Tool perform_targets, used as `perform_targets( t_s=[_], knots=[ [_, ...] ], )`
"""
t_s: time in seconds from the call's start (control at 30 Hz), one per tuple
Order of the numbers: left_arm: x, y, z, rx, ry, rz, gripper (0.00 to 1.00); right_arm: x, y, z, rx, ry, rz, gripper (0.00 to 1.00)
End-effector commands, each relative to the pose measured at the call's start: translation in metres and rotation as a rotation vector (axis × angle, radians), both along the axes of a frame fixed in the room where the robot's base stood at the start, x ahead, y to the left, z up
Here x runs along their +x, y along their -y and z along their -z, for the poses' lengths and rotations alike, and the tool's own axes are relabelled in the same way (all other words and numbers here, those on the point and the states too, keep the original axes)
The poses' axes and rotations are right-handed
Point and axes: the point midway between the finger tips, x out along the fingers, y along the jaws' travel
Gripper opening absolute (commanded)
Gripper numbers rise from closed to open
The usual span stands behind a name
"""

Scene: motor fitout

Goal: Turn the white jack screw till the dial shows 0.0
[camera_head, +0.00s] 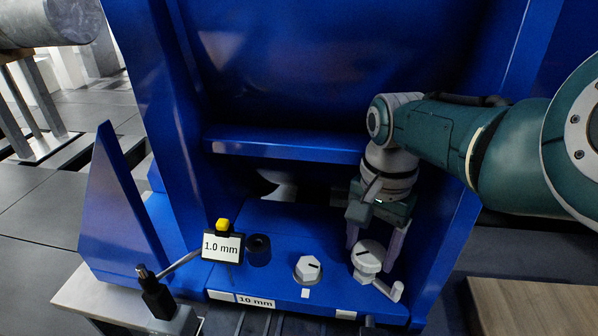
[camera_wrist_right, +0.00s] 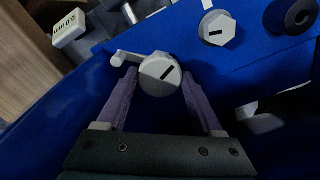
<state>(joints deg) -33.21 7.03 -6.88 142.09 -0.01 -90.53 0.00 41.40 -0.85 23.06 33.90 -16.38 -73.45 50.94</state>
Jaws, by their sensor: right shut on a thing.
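The white jack screw (camera_head: 368,257) is a round white head with a dark slot and a small side crank, on the blue base at the right. My right gripper (camera_head: 373,248) reaches down over it, with one finger on each side, shut on its head. The right wrist view shows the screw (camera_wrist_right: 160,75) between the purple fingers (camera_wrist_right: 160,92), its crank pointing left. The dial (camera_head: 222,246), a black-framed white display with a yellow top, reads 1.0 mm. My left gripper is not in view.
A white hex bolt (camera_head: 307,269) and a black ring (camera_head: 258,250) stand left of the screw on the base. A black stand with a rod (camera_head: 157,294) is at the left. A blue ledge (camera_head: 285,145) overhangs behind.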

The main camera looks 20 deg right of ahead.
Motion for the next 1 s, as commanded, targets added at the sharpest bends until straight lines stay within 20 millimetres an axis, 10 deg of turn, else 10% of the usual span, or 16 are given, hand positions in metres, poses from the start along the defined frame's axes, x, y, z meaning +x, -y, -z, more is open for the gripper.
perform_targets(
  t_s=[1.0],
  knots=[
    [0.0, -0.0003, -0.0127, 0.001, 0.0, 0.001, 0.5, 0.001, 0.0008, -0.0029, 0.001, 0.002, -0.929, 0.13]
  ],
)
